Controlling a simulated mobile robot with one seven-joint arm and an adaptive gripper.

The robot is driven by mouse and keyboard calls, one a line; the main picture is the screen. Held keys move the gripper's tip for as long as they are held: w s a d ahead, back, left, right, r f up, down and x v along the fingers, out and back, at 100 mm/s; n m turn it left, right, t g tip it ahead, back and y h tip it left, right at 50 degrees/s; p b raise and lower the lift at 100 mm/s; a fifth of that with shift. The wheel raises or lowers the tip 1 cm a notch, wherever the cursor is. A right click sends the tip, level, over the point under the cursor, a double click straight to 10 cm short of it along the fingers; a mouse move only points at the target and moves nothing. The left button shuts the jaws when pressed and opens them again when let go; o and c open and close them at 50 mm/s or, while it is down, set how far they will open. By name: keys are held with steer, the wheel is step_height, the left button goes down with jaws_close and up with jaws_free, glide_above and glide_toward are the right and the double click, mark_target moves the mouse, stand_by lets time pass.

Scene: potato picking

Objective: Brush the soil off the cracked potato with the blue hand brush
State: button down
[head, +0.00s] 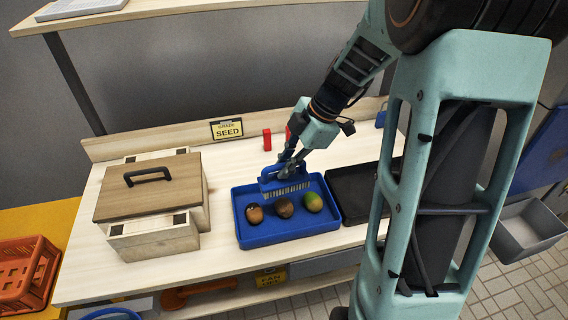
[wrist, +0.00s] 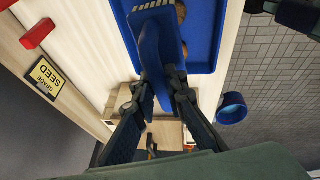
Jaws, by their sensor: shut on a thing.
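My gripper (head: 288,164) is shut on the blue hand brush (head: 269,183). The brush is level with its pale bristles pointing down, over the back part of the blue tray (head: 286,238). Three potatoes lie in a row in the tray: a brown one (head: 254,213) at left, a darker brown one (head: 284,207) in the middle and a green-tinged one (head: 313,202) at right. I cannot tell which is cracked. In the wrist view the brush (wrist: 150,30) sits between my fingers (wrist: 157,82) and hides most of the potatoes.
A black tray (head: 352,190) adjoins the blue tray at right, partly behind my arm. A wooden box with a handled lid (head: 150,188) stands at left. A SEED sign (head: 227,129) and a red block (head: 267,140) stand at the back. Bare tabletop lies behind the blue tray.

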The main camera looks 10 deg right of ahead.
mark_target(285, 181)
steer(key=shift+f+b, duration=1.15)
steer(key=shift+f, duration=1.7)
steer(key=shift+f+b, duration=0.6)
steer(key=shift+b, duration=0.35)
steer(key=shift+d, duration=0.15)
